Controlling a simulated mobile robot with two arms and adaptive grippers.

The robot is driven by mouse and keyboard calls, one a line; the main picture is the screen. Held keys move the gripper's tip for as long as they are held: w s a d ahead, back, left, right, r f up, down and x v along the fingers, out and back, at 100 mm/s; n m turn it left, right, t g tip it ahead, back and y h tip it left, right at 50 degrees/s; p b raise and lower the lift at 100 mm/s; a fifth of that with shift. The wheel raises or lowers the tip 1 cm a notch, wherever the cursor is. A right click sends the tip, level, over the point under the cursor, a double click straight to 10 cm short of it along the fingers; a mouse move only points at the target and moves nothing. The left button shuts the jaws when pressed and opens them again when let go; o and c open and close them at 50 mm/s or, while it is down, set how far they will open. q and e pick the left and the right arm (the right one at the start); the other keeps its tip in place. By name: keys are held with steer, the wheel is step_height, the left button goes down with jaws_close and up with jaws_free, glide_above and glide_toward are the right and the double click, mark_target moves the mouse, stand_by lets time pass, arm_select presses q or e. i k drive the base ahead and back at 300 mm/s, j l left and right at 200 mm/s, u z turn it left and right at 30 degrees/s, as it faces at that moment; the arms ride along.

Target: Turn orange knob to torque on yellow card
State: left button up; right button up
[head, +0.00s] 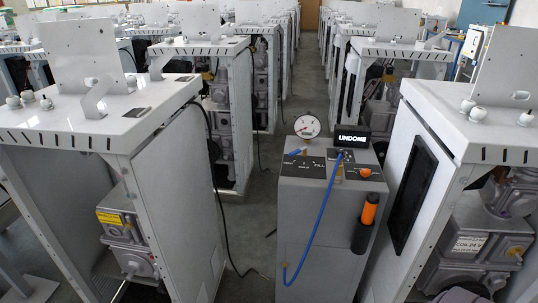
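A small orange knob (365,172) sits on the dark right part of the top panel of a grey cabinet (318,240) in the middle. A thicker orange handle (370,209) stands in a black holder on the cabinet's right front side. A yellow card or label (109,217) is on a grey housing inside the left dispenser frame; its print is too small to read. Neither of my grippers shows in the head view.
White frames (178,180) stand on both sides. Dark cables cross the floor. A narrow grey aisle (297,95) runs back behind it.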

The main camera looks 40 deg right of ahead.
mark_target(365, 173)
steer(key=z, duration=1.65)
